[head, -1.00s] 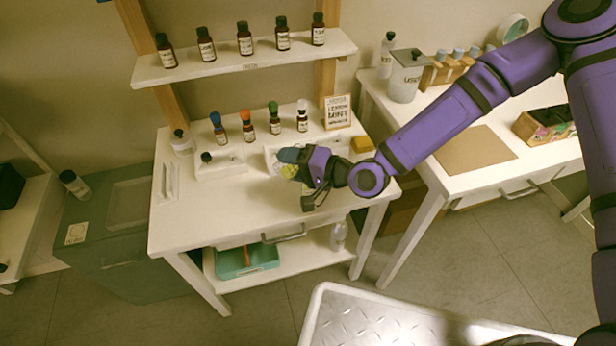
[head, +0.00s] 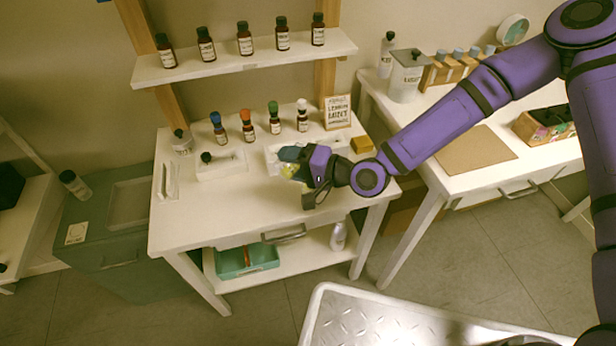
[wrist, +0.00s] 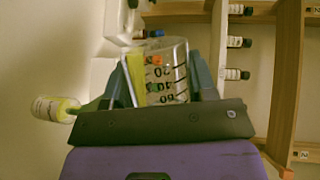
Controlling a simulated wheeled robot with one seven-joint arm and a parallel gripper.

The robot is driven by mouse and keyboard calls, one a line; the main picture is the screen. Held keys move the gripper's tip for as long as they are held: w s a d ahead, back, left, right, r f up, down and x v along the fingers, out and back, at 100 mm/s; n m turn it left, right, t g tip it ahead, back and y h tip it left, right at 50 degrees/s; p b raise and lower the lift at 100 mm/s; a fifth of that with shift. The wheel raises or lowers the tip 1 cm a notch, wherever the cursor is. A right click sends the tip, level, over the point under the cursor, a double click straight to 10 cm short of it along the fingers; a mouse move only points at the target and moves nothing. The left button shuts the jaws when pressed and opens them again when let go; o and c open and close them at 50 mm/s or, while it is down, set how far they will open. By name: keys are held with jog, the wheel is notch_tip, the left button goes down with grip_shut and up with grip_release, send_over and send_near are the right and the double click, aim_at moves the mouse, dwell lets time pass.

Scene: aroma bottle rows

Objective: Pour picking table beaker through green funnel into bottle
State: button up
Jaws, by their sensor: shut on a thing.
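My gripper (head: 291,163) is over the right part of the white table, shut on a clear beaker (wrist: 166,75) with dark graduation marks. The beaker lies sideways in the wrist view between my teal fingers (wrist: 163,80), and yellow shows along its left side. In the head view only a yellowish patch of the beaker (head: 289,172) shows beside the fingers. A small dark bottle with a green top (head: 274,120) stands at the table's back, to the left of and behind my gripper. I cannot tell whether that green top is the funnel.
Bottles with blue (head: 217,127), orange (head: 247,128) and white (head: 302,119) tops stand in the same row. A small sign (head: 338,111) and a yellow block (head: 362,144) are close to my gripper. A shelf (head: 245,63) of brown bottles hangs above. The table's front left is clear.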

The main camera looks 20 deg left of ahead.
jog(key=shift+w+d+r+m+y, duration=0.15)
jog(key=shift+r+m+y, duration=0.25)
jog(key=shift+m, duration=0.4)
dwell(3.0)
dwell(0.5)
jog(key=shift+s+a+f+n+h, duration=0.2)
jog(key=shift+a+f+n+h, duration=0.1)
jog(key=shift+n, duration=0.4)
jog(key=shift+d+f+n+h, duration=0.1)
jog(key=shift+f+n+h, duration=0.2)
jog(key=shift+n, duration=0.1)
jog(key=shift+s, duration=0.15)
jog(key=shift+s+a+n+t+h, duration=0.2)
jog(key=shift+n+t+h, duration=0.2)
jog(key=shift+n, duration=0.4)
jog(key=shift+s+a+n+t+h, duration=0.15)
jog(key=shift+n+t+h, duration=0.3)
jog(key=shift+n, duration=0.65)
